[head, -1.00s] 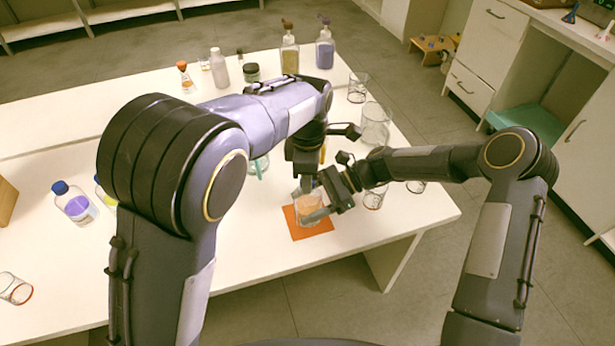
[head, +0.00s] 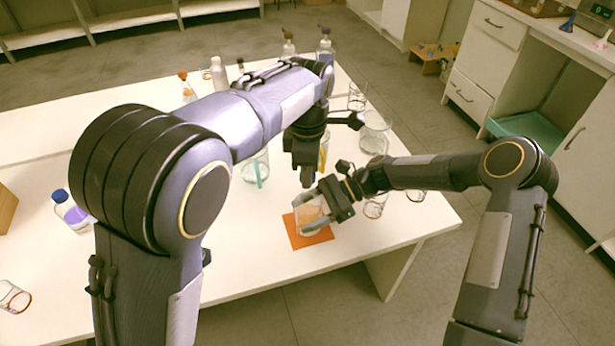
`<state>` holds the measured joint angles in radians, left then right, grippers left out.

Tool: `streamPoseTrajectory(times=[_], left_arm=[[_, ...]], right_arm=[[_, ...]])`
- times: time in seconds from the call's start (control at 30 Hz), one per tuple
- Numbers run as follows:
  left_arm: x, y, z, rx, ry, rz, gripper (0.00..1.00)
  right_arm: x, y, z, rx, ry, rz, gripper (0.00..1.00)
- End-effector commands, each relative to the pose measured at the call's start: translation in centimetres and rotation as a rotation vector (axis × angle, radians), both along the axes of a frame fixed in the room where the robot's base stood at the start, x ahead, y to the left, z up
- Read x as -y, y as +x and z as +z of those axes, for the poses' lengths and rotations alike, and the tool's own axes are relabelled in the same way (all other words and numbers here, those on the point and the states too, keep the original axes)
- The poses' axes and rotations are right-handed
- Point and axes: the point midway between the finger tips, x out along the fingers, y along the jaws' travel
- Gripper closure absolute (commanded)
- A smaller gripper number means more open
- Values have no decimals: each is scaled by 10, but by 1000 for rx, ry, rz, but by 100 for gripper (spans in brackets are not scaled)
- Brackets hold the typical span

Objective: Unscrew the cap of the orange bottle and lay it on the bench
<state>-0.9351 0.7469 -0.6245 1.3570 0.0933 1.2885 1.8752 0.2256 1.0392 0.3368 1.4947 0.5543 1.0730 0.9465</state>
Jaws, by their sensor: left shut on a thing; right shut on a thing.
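The orange bottle (head: 307,213) is a clear vessel with orange liquid, standing on an orange mat (head: 298,240) near the bench's front edge. My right gripper (head: 314,211) is shut around the bottle from the right and covers part of it. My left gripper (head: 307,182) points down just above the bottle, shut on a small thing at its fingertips. That thing is mostly hidden, and I cannot make out clearly that it is the cap. The bottle's mouth is partly hidden by my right gripper.
The white bench (head: 240,275) is bare left of the mat. A beaker with a teal rod (head: 256,170) stands behind the mat. Glass beakers (head: 374,135) stand to the right. A blue-capped bottle (head: 72,212) is at the left, and more bottles are at the back.

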Motion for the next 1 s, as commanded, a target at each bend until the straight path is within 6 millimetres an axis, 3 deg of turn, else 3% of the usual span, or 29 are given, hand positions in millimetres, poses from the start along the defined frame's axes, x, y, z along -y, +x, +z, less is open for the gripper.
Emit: streamPoseTrajectory(times=[0.23,0.27,0.43,0.77,1.0], left_arm=[[0,-1,3,-1,0,0,98],[0,-1,3,-1,0,0,98],[0,0,3,-1,0,0,98],[0,0,3,-1,0,0,98],[0,0,-1,-1,0,0,98]], right_arm=[[0,0,1,0,1,0,100],[0,0,1,0,1,0,36],[0,0,0,0,1,0,14],[2,1,1,0,0,-1,12],[34,12,13,5,-2,-5,12]])
